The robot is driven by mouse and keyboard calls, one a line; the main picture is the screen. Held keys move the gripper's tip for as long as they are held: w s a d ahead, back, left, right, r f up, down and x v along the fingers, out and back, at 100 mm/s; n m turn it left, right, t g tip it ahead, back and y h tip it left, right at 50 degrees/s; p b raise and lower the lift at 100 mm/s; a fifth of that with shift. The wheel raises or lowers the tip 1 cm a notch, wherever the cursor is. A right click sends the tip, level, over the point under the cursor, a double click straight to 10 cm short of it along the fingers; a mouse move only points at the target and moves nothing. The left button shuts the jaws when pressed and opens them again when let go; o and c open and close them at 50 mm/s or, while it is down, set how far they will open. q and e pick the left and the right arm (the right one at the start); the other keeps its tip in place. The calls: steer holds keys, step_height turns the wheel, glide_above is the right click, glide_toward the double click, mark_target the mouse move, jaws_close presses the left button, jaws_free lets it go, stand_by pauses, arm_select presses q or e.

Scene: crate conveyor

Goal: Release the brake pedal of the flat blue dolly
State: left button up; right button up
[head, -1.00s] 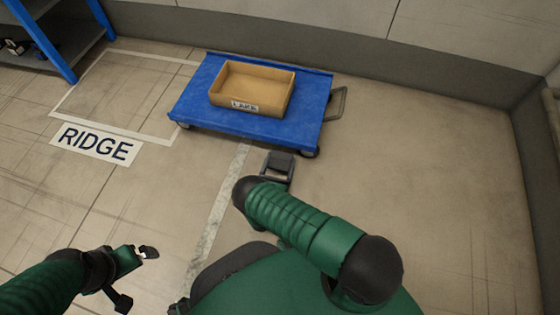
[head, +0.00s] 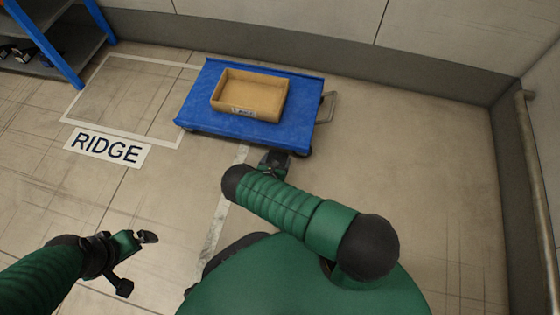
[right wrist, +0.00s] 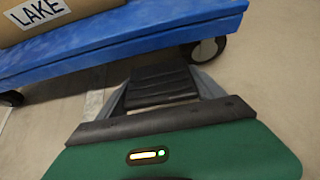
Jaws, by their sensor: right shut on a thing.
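The flat blue dolly (head: 195,107) stands on the floor at the upper middle of the head view. It also fills the top of the right wrist view (right wrist: 130,50). Its black ribbed brake pedal (right wrist: 160,84) sticks out at the near edge, between the grey fingers of my right gripper (right wrist: 163,92). That gripper is shut on the pedal; the head view shows it small and dark (head: 273,163), partly behind my forearm. My left gripper (head: 137,262) is open and empty at the lower left, far from the dolly.
A tan crate (head: 247,108) labelled LAKE lies on the dolly. A grey handle (head: 326,107) is at its right end. Left are a RIDGE floor label (head: 107,147), an outlined bay and a blue-framed shelf (head: 50,45). Walls close the back and right; floor at right is clear.

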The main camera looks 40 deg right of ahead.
arm_select(q)
steer(key=shift+s+r+p, duration=0.2)
steer(key=shift+r+p, duration=0.25)
steer(key=shift+r, duration=0.2)
arm_select(e)
steer(key=shift+o, duration=0.2)
steer(key=shift+r+y, duration=0.15)
steer(key=shift+y, duration=0.15)
steer(key=shift+c, duration=0.2)
steer(key=o, duration=2.1)
